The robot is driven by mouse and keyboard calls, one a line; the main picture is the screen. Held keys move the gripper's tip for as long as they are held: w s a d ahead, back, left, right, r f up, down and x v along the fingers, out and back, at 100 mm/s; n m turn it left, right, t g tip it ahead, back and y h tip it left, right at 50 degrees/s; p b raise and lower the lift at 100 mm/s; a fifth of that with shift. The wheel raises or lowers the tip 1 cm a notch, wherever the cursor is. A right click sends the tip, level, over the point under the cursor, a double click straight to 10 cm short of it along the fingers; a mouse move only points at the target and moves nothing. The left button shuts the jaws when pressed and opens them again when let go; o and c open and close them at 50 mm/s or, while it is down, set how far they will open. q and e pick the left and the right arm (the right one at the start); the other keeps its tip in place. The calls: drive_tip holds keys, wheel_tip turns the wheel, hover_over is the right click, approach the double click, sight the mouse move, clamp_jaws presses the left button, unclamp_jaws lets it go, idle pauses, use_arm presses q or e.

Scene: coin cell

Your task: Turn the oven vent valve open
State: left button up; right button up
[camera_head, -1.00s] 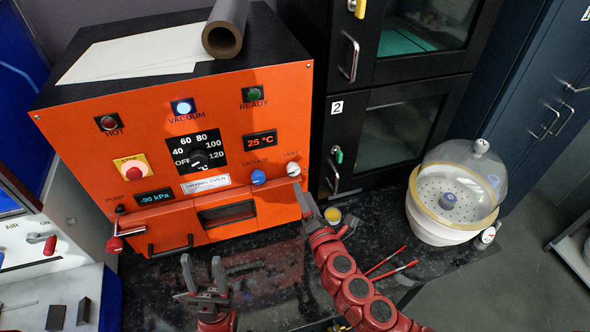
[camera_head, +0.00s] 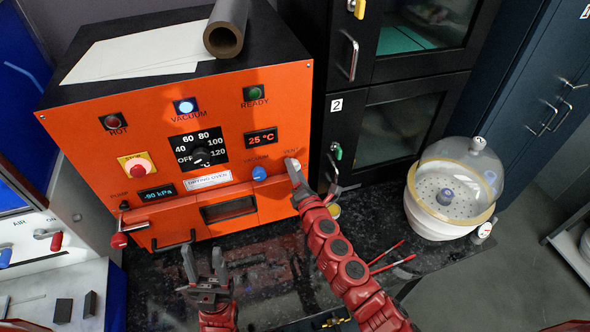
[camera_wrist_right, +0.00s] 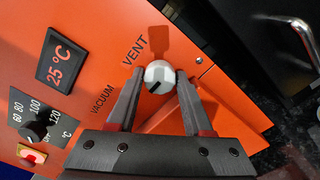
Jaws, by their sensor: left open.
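The vent valve is a small white knob (camera_head: 291,163) at the right of the orange drying oven's front (camera_head: 110,150), under the VENT label. In the right wrist view the knob (camera_wrist_right: 159,77) shows a dark mark and sits between the fingertips of my right gripper (camera_wrist_right: 160,82). The fingers are apart on either side of it; contact cannot be made out. In the head view my right gripper (camera_head: 318,182) is at the oven's right edge. My left gripper (camera_head: 205,264) is open and empty, low in front of the oven.
A blue vacuum knob (camera_head: 259,173) sits left of the vent knob. A brown roll (camera_head: 224,38) lies on the oven. A black cabinet (camera_head: 345,115) stands to the right. A domed white vessel (camera_head: 435,222) and red tweezers (camera_head: 390,262) are on the dark counter.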

clamp_jaws()
drive_tip(key=shift+m, duration=0.4)
drive_tip(key=shift+m+b, duration=4.05)
drive_tip(key=shift+m, duration=4.55)
drive_tip(key=shift+o, duration=1.1)
unclamp_jaws()
